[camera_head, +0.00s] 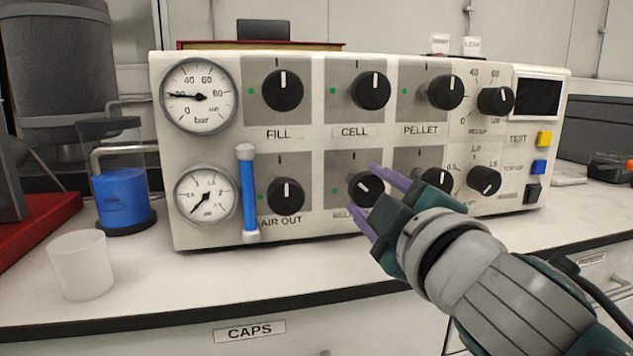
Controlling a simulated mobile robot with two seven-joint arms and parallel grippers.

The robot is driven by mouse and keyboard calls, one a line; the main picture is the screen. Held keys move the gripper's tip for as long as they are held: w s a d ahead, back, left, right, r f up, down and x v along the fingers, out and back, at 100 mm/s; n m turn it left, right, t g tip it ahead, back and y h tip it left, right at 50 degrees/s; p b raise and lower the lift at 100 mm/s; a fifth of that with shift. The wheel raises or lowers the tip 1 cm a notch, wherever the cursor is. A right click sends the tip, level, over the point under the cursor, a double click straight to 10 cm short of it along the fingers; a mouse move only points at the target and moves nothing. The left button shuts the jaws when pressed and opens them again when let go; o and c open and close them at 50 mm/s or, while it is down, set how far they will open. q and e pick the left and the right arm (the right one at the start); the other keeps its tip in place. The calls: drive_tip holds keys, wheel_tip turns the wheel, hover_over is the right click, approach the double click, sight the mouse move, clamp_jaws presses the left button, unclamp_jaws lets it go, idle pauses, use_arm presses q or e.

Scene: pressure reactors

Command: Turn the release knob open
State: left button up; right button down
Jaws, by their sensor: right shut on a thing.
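The release knob (362,187) is a round black knob in the lower row of the cream panel (313,133), above a partly hidden label that starts "RELE". My right gripper (364,189) reaches in from the lower right, its two purple fingers on either side of this knob and shut on it. The knob's white mark looks tilted, while the marks of the fill, cell and air out knobs point about straight up. A green lamp (334,191) shows left of the knob. My left gripper is not in view.
The pellet knob (446,92) is above right, and another black knob (437,180) sits close behind my gripper. The air out knob (286,196), a blue tube (249,195) and two gauges are to the left. A white cup (82,266) stands on the counter.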

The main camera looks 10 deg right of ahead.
drive_tip(key=n+p, duration=0.1)
drive_tip(key=n, duration=0.2)
drive_tip(key=shift+n, duration=0.4)
drive_tip(key=n, duration=0.3)
drive_tip(key=shift+n+p, duration=0.3)
drive_tip(key=n, duration=0.4)
drive_tip(key=shift+p, duration=0.4)
drive_tip(key=shift+f+n, duration=0.1)
drive_tip(key=shift+n, duration=1.1)
drive_tip(key=shift+c, duration=1.3)
unclamp_jaws()
